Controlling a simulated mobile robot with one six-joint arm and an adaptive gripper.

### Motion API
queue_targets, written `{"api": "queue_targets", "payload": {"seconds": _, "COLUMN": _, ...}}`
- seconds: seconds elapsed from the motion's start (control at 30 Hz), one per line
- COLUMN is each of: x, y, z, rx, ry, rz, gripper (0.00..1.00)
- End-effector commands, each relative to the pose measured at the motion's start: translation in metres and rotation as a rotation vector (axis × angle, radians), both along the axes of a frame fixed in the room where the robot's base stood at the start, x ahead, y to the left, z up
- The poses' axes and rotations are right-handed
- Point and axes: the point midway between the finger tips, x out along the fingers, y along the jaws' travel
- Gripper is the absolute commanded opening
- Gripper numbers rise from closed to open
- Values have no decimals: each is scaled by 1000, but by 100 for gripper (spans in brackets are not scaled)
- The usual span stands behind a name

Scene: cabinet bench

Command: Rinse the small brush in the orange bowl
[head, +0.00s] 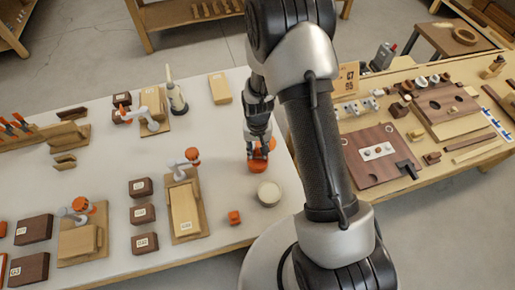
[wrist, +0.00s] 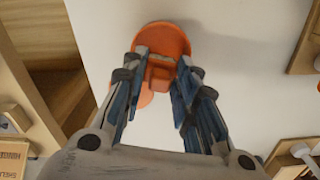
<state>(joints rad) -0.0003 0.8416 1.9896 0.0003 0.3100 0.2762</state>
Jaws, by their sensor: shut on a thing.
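The orange bowl (head: 257,167) is on the white table below my gripper in the head view. It shows as a round orange shape (wrist: 168,36) at the top of the wrist view. My gripper (wrist: 158,78) points down at it, shut on a small orange-brown block-like piece (wrist: 160,74), which I take to be part of the small brush. The fingers and the steep view hide the rest of the brush. I cannot tell whether it touches the bowl. Another orange part (wrist: 146,96) shows behind the fingers.
A round cream-topped pot (head: 269,192) and a small orange cup (head: 234,217) stand in front of the bowl. A pale bottle (head: 176,97) and wooden boards are to the left. The wooden bench (head: 430,200) with fixtures lies to the right. White table left of the bowl is clear.

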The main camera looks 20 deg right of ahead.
Motion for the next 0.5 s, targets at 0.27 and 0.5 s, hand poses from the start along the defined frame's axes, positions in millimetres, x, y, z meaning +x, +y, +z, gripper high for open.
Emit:
{"api": "queue_targets", "payload": {"seconds": 0.27, "x": 0, "y": 0, "z": 0, "rx": 0, "ry": 0, "rz": 0, "gripper": 14}}
{"api": "queue_targets", "payload": {"seconds": 0.5, "x": 0, "y": 0, "z": 7, "rx": 0, "ry": -1, "rz": 0, "gripper": 14}}
